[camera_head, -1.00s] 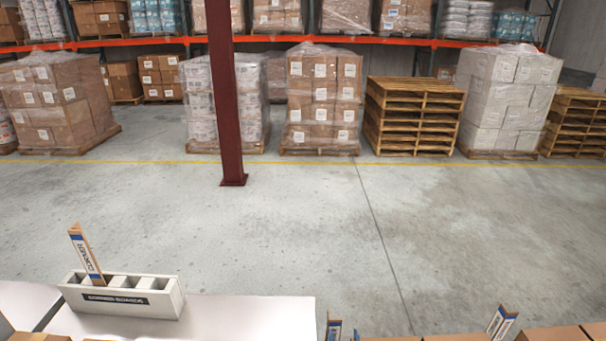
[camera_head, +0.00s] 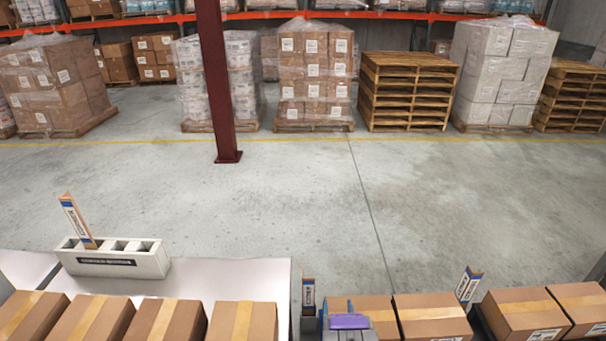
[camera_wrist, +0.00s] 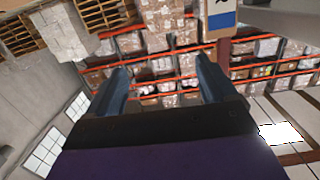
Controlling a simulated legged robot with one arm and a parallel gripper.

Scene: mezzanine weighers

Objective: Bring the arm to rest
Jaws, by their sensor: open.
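My gripper (camera_wrist: 163,78) is open in the wrist view, with two blue-grey fingers apart and nothing between them. Its purple and blue-grey body (camera_head: 348,322) shows at the bottom edge of the head view, among the cartons. The wrist view looks out over the warehouse at a tilt, with racks and pallets beyond the fingers. A board with a blue band (camera_wrist: 222,18) shows at the top, right of the right finger. The rest of the arm is out of sight.
A white slotted holder (camera_head: 113,262) with one upright corner board (camera_head: 77,222) stands on the left table. Cartons (camera_head: 243,322) line the bottom edge. Boards stand left of my gripper (camera_head: 308,293) and to its right (camera_head: 467,285). A red post (camera_head: 220,90) rises from open floor.

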